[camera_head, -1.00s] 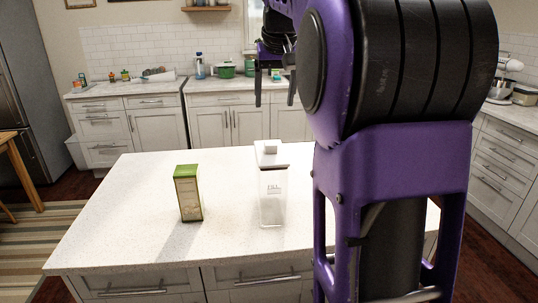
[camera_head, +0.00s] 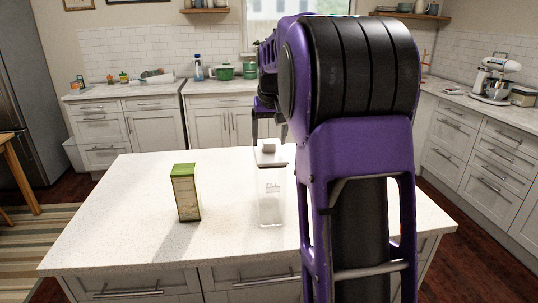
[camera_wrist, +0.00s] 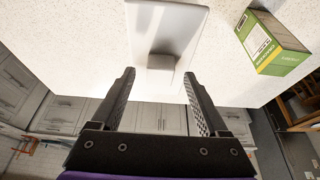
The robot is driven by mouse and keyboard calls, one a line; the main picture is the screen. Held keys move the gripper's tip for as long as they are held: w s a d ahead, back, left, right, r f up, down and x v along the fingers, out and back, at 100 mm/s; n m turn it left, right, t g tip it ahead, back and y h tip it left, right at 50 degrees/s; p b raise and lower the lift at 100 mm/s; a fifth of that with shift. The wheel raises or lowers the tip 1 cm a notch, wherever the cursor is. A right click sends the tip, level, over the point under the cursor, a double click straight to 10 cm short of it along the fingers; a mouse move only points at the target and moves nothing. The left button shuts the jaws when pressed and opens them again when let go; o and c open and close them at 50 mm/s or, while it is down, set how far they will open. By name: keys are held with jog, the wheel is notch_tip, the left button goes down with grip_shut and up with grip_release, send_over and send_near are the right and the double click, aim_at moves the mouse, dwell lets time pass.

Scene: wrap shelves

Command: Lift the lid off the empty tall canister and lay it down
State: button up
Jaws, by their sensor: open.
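The tall clear canister (camera_head: 271,205) stands upright on the island counter and looks empty. Its pale lid (camera_head: 276,158) is on top, with a block-shaped knob (camera_head: 268,147). My gripper (camera_head: 268,132) is open and empty, just above the knob in the head view; my arm hides part of it. In the wrist view, the lid (camera_wrist: 178,25) is ahead of my gripper (camera_wrist: 158,72), with the knob (camera_wrist: 160,77) between the fingertip lines. Whether the fingers are at knob height cannot be told.
A green-topped carton (camera_head: 186,193) stands left of the canister, and shows at upper right in the wrist view (camera_wrist: 270,42). The island counter (camera_head: 110,225) is bare at left and in front. A back counter holds a green pot (camera_head: 224,72).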

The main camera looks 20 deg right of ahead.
jog(key=shift+w+f, duration=0.1)
jog(key=shift+f, duration=0.15)
grip_shut()
jog(key=shift+r, duration=0.1)
notch_tip(320, 180, up, 13)
jog(key=p, duration=0.3)
jog(key=shift+r, duration=0.2)
dwell(0.7)
